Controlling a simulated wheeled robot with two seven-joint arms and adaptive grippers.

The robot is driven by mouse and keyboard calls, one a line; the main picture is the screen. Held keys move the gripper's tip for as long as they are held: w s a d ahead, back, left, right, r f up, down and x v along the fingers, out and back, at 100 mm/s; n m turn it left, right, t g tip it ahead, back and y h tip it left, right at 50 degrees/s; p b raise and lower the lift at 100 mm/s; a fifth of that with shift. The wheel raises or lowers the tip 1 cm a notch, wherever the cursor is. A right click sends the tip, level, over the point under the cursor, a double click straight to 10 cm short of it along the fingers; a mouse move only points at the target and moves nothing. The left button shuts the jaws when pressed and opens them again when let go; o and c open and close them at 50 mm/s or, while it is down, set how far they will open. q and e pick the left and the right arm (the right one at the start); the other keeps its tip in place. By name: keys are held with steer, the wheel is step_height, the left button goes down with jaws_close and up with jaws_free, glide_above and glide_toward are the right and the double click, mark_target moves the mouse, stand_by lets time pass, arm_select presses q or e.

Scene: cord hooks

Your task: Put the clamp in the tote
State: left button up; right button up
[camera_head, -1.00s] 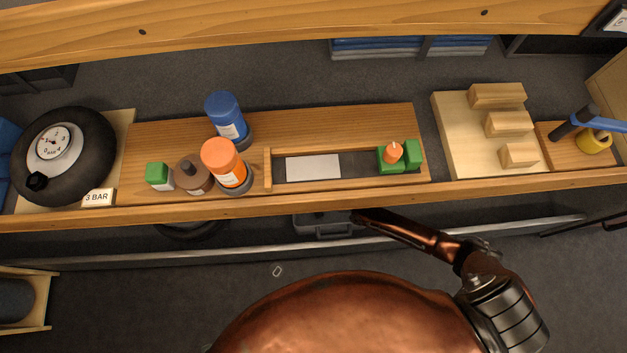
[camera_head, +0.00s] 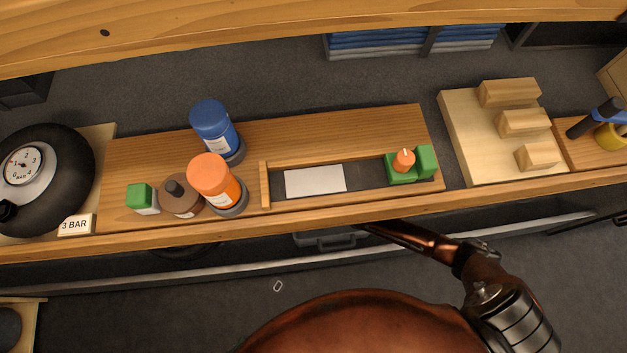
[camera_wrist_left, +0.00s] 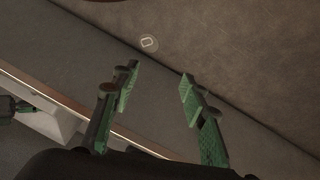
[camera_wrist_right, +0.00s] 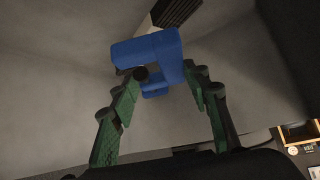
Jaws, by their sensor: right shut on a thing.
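A blue clamp (camera_wrist_right: 150,50) shows in the right wrist view, between the fingertips of my right gripper (camera_wrist_right: 162,88), which is shut on it. The clamp is C-shaped with a dark screw end. My left gripper (camera_wrist_left: 158,82) is open and empty in the left wrist view, with the floor beyond it. Neither gripper shows in the head view. I cannot pick out the tote for sure; a grey box (camera_head: 330,240) under the bench edge is partly hidden.
The wooden bench holds a round gauge (camera_head: 35,180), a blue bottle (camera_head: 213,125), an orange bottle (camera_head: 214,180), a brown bottle (camera_head: 180,198), a green block (camera_head: 140,197) and a stepped wooden block (camera_head: 460,130). A blue-and-black tool (camera_head: 598,118) stands at the far right. A metal rail (camera_head: 200,277) runs below.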

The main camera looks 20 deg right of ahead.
steer(key=shift+f, duration=0.25)
steer(key=shift+f+b, duration=0.25)
steer(key=shift+b, duration=0.15)
steer(key=o, duration=1.5)
arm_select(q)
steer(key=shift+w+d+f+t, duration=0.3)
steer(key=shift+w+d+f, duration=0.15)
steer(key=shift+w+f, duration=0.1)
steer(key=shift+r, duration=0.1)
arm_select(e)
steer(key=shift+r, duration=0.1)
steer(key=shift+r, duration=0.25)
arm_select(q)
steer(key=s+a+r+g+y+p, duration=0.2)
steer(key=s+a+r+g+p, duration=0.2)
steer(key=s+a+r, duration=0.3)
steer(key=shift+s+r+g+p, duration=0.4)
steer(key=shift+s+r+p, duration=0.65)
steer(key=shift+r, duration=0.65)
arm_select(e)
steer(key=shift+v, duration=6.15)
